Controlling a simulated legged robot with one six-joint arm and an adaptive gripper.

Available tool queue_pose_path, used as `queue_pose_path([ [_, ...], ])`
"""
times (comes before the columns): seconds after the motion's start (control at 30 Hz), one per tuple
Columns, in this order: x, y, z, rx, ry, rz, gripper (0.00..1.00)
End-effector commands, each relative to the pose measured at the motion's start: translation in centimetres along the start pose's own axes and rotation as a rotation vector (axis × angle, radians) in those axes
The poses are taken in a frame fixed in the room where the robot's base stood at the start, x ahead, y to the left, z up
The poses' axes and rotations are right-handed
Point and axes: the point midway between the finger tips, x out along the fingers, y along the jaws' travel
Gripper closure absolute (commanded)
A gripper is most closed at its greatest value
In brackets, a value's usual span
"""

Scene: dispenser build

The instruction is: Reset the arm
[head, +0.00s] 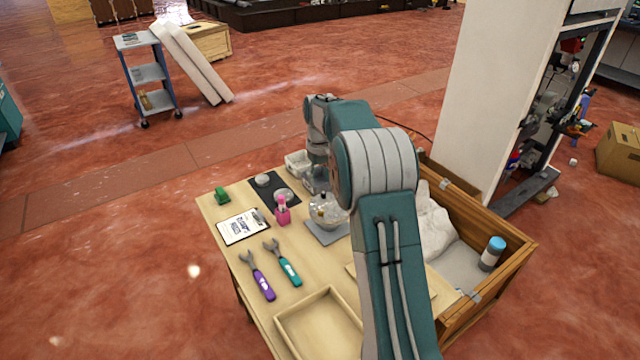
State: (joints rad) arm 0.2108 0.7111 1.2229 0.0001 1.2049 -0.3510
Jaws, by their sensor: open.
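My arm rises from the lower right of the head view and bends over the wooden table (210,206). My gripper (317,184) points down over the back of the table, open, partly hidden by my own arm links. Just below it is a clear rounded vessel (328,212) on a grey square plate (322,236). I cannot tell whether the gripper touches the vessel. A pink bottle (282,213) stands left of the vessel.
A black mat (272,183) with round pieces, a green block (222,195), a printed card (243,226), purple (262,283) and teal (288,270) wrenches, and an empty wooden tray (318,325) lie on the table. A wooden bin (505,262) holds a blue-capped bottle (491,254).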

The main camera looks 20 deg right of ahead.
Motion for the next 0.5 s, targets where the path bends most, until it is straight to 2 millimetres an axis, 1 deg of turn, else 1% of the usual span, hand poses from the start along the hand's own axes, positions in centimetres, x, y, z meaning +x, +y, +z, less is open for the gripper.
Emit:
queue_pose_path([
  [0.37,0.0,0.0,0.0,0.0,0.001,0.0,0.41],
  [0.47,-1.0,-0.4,0.4,0.002,0.011,0.004,0.41],
  [0.5,-1.8,-0.8,0.7,0.004,0.021,0.007,0.41],
])
